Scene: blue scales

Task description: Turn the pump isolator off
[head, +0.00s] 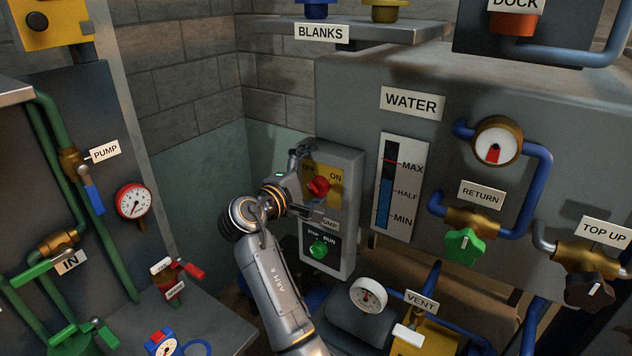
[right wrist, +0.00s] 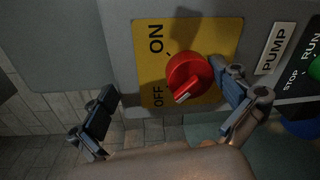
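The pump isolator is a red rotary knob (head: 318,187) on a yellow plate (head: 336,190) marked OFF and ON, on a grey box (head: 345,165). In the right wrist view the knob (right wrist: 188,76) carries a white mark that points down-left, to the OFF side of the yellow plate (right wrist: 150,70). My right gripper (head: 304,184) is at the front of the box, its fingers on two sides of the knob. In the right wrist view the gripper (right wrist: 166,92) is open. One finger is close beside the knob, the other well clear; contact cannot be told. My left gripper is out of view.
Below the knob are the PUMP label (right wrist: 275,48) and a green STOP/RUN knob (head: 319,248). A water gauge (head: 400,188) stands to the right. A white dial (head: 368,294) and a yellow vent box (head: 432,335) sit lower right. Green pipes (head: 60,150) are left.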

